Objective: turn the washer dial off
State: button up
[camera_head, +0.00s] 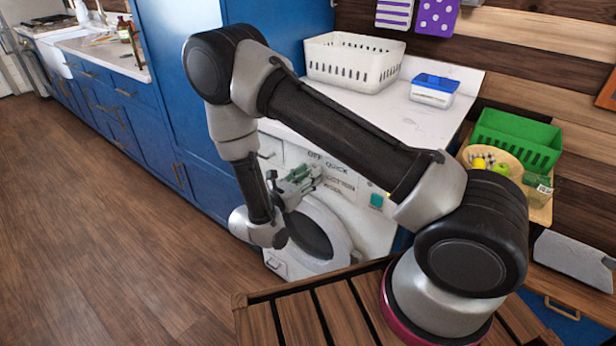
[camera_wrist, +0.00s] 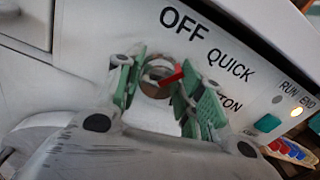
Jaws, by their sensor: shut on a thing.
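The white washer (camera_head: 375,232) stands under the counter, with OFF, QUICK, COTTON and WOOL printed on its panel. In the wrist view its round dial (camera_wrist: 157,74) has a red pointer (camera_wrist: 172,76), which points to the right, roughly toward QUICK, below the OFF label (camera_wrist: 184,22). My gripper (camera_wrist: 163,86) is at the panel with its green-padded fingers on both sides of the dial, shut on it. In the head view my gripper (camera_head: 299,181) covers the dial. Part of the dial's rim is hidden by the fingers.
The round washer door (camera_head: 318,245) is below the panel. A teal button (camera_head: 376,200) and a lit END lamp (camera_wrist: 297,112) are to the right. A white basket (camera_head: 352,72) and blue-lidded box (camera_head: 433,90) stand on the counter above. The wooden floor at left is clear.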

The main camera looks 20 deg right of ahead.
jog(key=n, duration=0.6)
jog(key=shift+w+a+n, duration=0.1)
jog(key=shift+n, duration=0.3)
dwell(0.3)
jog(key=o, duration=1)
jog(key=shift+a, duration=0.1)
jog(key=v, duration=1.2)
jog(key=shift+f, duration=0.1)
